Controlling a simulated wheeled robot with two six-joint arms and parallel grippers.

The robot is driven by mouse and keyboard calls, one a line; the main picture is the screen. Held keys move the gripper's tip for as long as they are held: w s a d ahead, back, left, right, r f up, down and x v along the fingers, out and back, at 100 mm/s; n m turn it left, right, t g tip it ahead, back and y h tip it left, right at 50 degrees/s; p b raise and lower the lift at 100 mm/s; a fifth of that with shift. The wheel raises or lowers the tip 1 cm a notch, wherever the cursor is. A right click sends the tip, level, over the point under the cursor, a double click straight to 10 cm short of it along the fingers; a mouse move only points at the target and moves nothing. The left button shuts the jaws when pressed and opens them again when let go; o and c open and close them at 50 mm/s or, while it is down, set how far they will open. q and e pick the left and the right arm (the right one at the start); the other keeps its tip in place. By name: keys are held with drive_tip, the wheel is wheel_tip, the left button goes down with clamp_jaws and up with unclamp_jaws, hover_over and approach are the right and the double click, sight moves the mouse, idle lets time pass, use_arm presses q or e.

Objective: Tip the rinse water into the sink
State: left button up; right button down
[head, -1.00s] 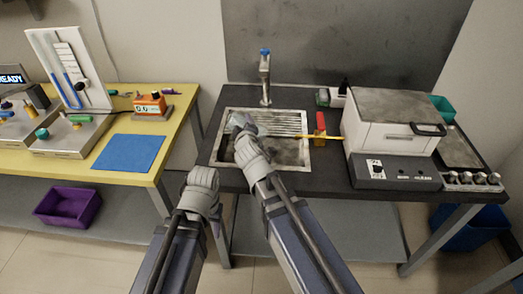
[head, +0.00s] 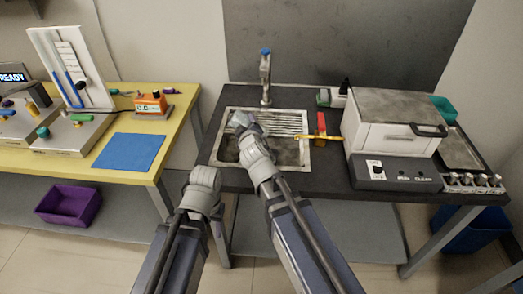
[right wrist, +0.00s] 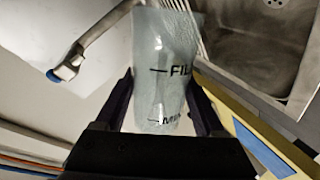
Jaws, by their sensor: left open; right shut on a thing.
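The sink (head: 294,153) is a metal basin set in the dark counter in the head view; its basin (right wrist: 262,45) fills the upper right of the right wrist view. My right gripper (head: 247,131) is over the left part of the sink, shut on a clear, frosted cup (right wrist: 168,60). The cup has black marks, one reading MIN and one partly hidden, starting FIL. In the head view the cup (head: 240,120) looks tilted; I cannot make out the water in it. My left gripper (head: 204,180) is in front of the counter's left edge, open, its fingers mostly hidden.
A blue-tipped faucet (head: 265,78) stands behind the sink. A red and yellow tool (head: 320,128) lies at the sink's right, left of a white boxy machine (head: 392,120). A yellow bench (head: 110,176) with a blue mat (head: 130,152) stands to the left.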

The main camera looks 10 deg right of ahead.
drive_tip(key=shift+d+r+m, duration=0.1)
drive_tip(key=shift+d+m, duration=0.15)
drive_tip(key=shift+m, duration=0.05)
idle(0.4)
idle(0.7)
